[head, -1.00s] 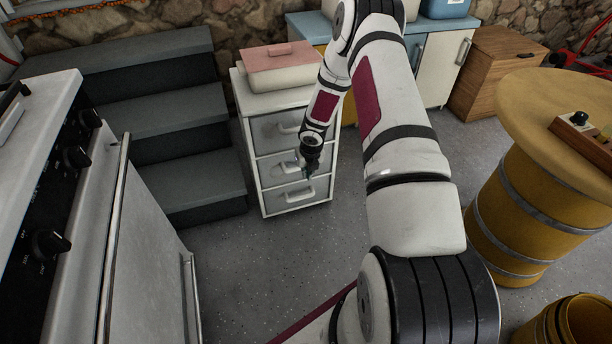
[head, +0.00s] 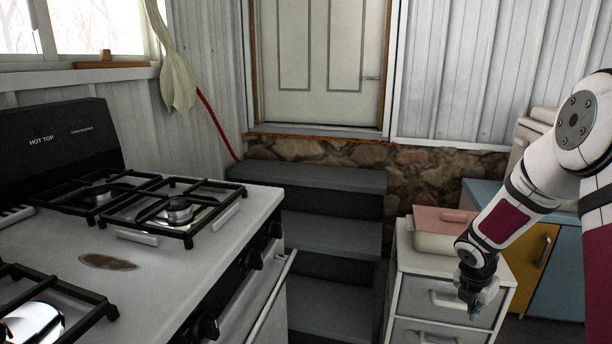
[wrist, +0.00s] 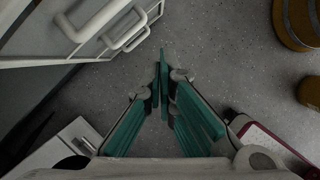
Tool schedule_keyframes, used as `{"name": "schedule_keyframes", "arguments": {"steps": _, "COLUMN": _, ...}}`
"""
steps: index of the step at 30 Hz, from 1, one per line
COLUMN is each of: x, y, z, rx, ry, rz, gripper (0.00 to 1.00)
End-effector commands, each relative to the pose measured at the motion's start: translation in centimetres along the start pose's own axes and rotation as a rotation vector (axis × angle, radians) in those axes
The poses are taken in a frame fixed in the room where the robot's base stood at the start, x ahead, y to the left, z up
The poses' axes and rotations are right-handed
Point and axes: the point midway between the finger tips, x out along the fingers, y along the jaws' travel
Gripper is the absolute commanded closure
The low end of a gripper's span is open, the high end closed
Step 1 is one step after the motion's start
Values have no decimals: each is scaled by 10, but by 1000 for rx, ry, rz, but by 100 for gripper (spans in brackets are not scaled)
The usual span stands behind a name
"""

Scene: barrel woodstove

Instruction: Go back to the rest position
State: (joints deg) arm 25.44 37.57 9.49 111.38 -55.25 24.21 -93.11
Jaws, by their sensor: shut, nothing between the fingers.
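My gripper (head: 474,302) hangs at the right of the head view, in front of the white drawer cabinet (head: 408,298). In the wrist view my gripper (wrist: 163,62) points down toward the grey floor, its teal fingers shut together at the tips with nothing between them. The cabinet's drawer handles (wrist: 97,18) show at the upper left of the wrist view, apart from the fingers. My arm is bent, with its upper links at the right edge of the head view.
A pink-lidded box (head: 440,238) stands on the cabinet. A white gas stove (head: 160,275) fills the left. Grey steps (head: 318,232) lead up to a door (head: 325,60). Yellow barrels (wrist: 300,22) show at the right of the wrist view. The floor (wrist: 225,60) below my gripper is clear.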

Motion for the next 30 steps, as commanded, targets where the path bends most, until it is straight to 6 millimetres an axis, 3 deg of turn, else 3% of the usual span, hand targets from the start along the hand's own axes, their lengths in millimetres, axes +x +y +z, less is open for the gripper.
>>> {"name": "schedule_keyframes", "arguments": {"steps": 1, "x": -28, "y": -3, "z": 3, "rx": 82, "ry": -22, "rz": -13, "gripper": 100}}
{"name": "schedule_keyframes", "arguments": {"steps": 8, "x": -130, "y": -32, "z": -8, "rx": 501, "ry": -72, "rz": -68, "gripper": 100}}
{"name": "schedule_keyframes", "arguments": {"steps": 15, "x": -222, "y": -71, "z": -49, "rx": 942, "ry": -84, "rz": -93, "gripper": 100}}
{"name": "schedule_keyframes", "arguments": {"steps": 24, "x": -306, "y": -126, "z": -129, "rx": 1473, "ry": -15, "rz": -124, "gripper": 100}}
{"name": "schedule_keyframes", "arguments": {"steps": 30, "x": -342, "y": -162, "z": -192, "rx": 1787, "ry": 81, "rz": -176, "gripper": 100}}
